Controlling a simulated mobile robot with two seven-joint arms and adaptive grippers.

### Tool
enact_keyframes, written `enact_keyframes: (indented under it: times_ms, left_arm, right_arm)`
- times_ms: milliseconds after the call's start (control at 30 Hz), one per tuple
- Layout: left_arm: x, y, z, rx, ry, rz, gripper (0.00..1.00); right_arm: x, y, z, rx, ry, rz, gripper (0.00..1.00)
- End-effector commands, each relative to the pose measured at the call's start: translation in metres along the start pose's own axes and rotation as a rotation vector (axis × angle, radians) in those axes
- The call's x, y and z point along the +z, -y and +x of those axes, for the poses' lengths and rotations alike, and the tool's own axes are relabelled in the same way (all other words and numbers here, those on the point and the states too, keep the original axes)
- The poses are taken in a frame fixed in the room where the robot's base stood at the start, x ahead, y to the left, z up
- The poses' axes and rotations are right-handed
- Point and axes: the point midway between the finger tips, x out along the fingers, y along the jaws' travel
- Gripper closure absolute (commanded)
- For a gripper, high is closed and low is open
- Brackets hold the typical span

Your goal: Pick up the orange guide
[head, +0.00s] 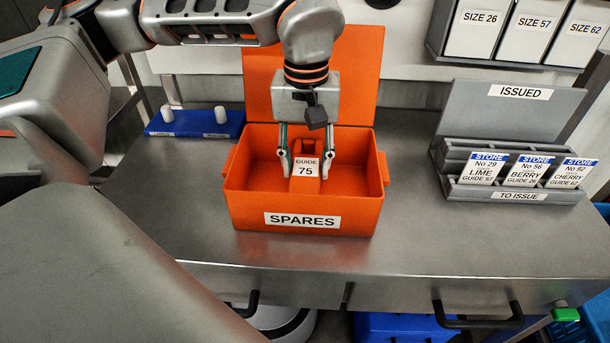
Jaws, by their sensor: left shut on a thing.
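The orange guide (306,150) has a white label reading GUIDE 75 and is inside the orange SPARES box (260,205). My left gripper (305,173) reaches down into the box from above, with one finger on each side of the guide. It is shut on the guide. Whether the guide's underside touches the box floor is hard to tell. My right gripper is not in view.
The box's lid (352,80) stands open behind it. A blue holder (190,127) with two white pegs is at left. A grey ISSUED rack (515,190) with three STORE cards is at right. The steel table (400,240) is clear between.

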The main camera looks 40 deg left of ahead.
Motion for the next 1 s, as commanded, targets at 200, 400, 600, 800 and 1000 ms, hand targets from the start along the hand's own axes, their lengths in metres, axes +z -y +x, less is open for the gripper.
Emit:
enact_keyframes:
  times_ms: [200, 400, 600, 800, 1000]
  left_arm:
    - [-0.001, -0.001, -0.048, 0.004, -0.005, -0.001, 0.88]
    - [0.0, -0.001, -0.09, 0.004, -0.004, -0.001, 0.88]
    - [0.0, 0.0, -0.125, 0.003, -0.003, 0.0, 0.88]
    - [0.0, 0.0, -0.143, 0.001, 0.0, 0.0, 0.88]
    - [0.0, 0.0, -0.147, 0.0, 0.001, 0.0, 0.88]
  right_arm:
    - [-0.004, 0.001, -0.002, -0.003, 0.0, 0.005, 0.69]
    - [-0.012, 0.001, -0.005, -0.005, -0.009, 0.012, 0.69]
    - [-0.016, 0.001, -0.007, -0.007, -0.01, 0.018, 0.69]
    - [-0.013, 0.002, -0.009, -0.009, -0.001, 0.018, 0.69]
    - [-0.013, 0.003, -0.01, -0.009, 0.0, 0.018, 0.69]
